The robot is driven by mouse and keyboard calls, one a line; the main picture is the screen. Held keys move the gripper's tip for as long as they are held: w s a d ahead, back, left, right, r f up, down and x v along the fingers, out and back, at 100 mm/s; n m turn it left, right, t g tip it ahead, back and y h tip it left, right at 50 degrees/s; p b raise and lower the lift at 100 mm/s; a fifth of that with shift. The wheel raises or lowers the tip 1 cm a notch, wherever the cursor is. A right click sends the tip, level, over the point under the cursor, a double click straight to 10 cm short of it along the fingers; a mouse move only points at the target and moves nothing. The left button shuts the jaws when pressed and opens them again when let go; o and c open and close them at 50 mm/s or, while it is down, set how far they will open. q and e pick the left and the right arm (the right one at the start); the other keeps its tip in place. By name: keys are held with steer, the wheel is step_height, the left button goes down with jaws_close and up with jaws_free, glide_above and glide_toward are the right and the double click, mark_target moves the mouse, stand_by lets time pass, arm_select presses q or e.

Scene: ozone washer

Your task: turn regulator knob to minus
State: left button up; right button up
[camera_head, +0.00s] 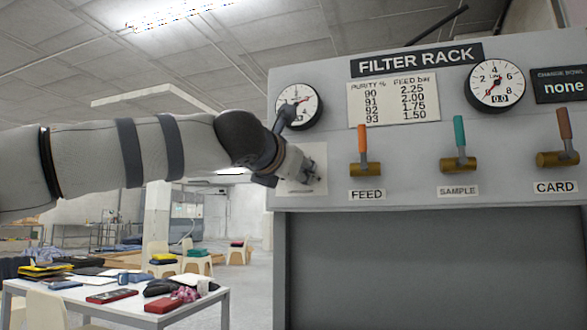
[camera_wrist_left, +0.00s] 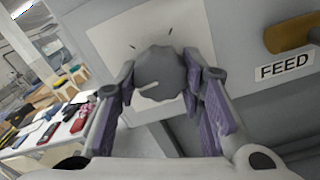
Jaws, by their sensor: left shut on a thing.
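The regulator knob (camera_wrist_left: 160,72) is a grey, scalloped disc with a white pointer line, on a pale plate (camera_head: 318,160) on the panel. In the left wrist view its pointer line is toward the knob's lower left. My left gripper (camera_wrist_left: 160,80) is shut on the knob, with one finger on each side of it. In the head view this gripper (camera_head: 308,177) is against the panel and hides most of the knob. Any plus or minus marking is not legible; only short dark ticks show on the plate. My right gripper is not in view.
Above the knob is a round gauge (camera_head: 298,104), partly covered by my arm. To the right are the orange FEED lever (camera_head: 363,145), the teal SAMPLE lever (camera_head: 459,138) and the CARD lever (camera_head: 564,135). A cluttered white table (camera_head: 222,296) stands at lower left.

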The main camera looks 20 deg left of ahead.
arm_select(q)
steer(key=n, duration=0.4)
steer(key=shift+r, duration=0.15)
steer(key=shift+d+r+n, duration=0.1)
steer(key=shift+n, duration=1.8)
steer(key=shift+s, duration=0.1)
steer(key=o, duration=1.2)
steer(key=s, duration=1.2)
steer(key=shift+a, duration=0.2)
steer(key=shift+w, duration=0.1)
